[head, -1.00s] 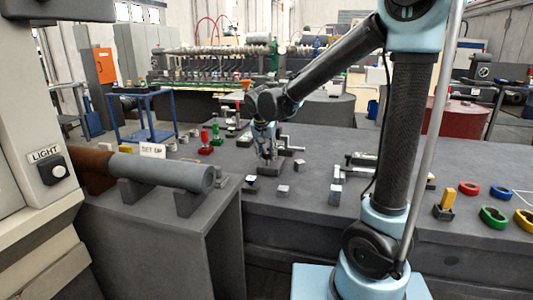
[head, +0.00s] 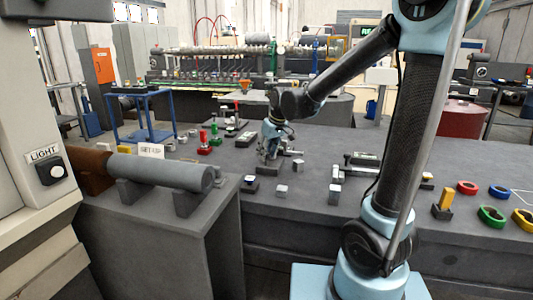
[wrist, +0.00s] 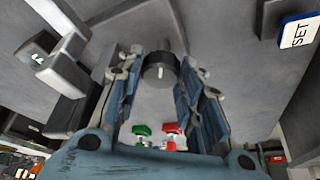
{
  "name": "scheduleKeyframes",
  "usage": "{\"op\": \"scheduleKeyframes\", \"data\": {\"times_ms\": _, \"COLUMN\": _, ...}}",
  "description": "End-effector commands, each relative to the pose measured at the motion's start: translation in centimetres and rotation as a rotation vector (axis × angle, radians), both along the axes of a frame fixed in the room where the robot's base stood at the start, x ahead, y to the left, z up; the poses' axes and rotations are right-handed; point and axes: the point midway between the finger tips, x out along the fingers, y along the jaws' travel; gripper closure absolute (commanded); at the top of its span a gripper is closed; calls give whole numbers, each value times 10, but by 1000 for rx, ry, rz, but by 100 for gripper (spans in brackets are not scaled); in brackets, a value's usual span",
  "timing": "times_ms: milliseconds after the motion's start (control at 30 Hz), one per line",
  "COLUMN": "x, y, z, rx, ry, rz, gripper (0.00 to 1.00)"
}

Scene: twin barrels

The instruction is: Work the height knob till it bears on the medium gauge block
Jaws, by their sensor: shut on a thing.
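My gripper (head: 269,156) is low over the bench, at the small dark stand among the metal pieces. In the wrist view its two blue-grey fingers (wrist: 162,92) are shut on a round dark knob (wrist: 160,70) with a white mark on its face. I take this as the height knob; in the head view my fingers hide it. Small metal blocks stand nearby: one on a dark base (head: 250,183), one in front (head: 282,191), and one farther right (head: 335,194). I cannot tell which is the medium gauge block, or whether anything bears on it.
A SET UP sign (head: 151,151) stands to the left, behind a grey cylinder (head: 165,172) on supports. Red and green pieces (head: 204,142) stand behind the gripper. A grey metal tool (head: 360,162) lies to the right. Coloured rings (head: 491,215) lie far right.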

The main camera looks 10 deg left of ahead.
Motion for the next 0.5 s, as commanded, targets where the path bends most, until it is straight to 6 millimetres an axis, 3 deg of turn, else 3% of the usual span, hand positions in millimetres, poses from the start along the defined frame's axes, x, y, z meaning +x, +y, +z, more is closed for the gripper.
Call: {"op": "scheduleKeyframes", "data": {"times_ms": 500, "x": 4, "y": -4, "z": 0, "rx": -4, "ry": -3, "rz": 372, "gripper": 90}}
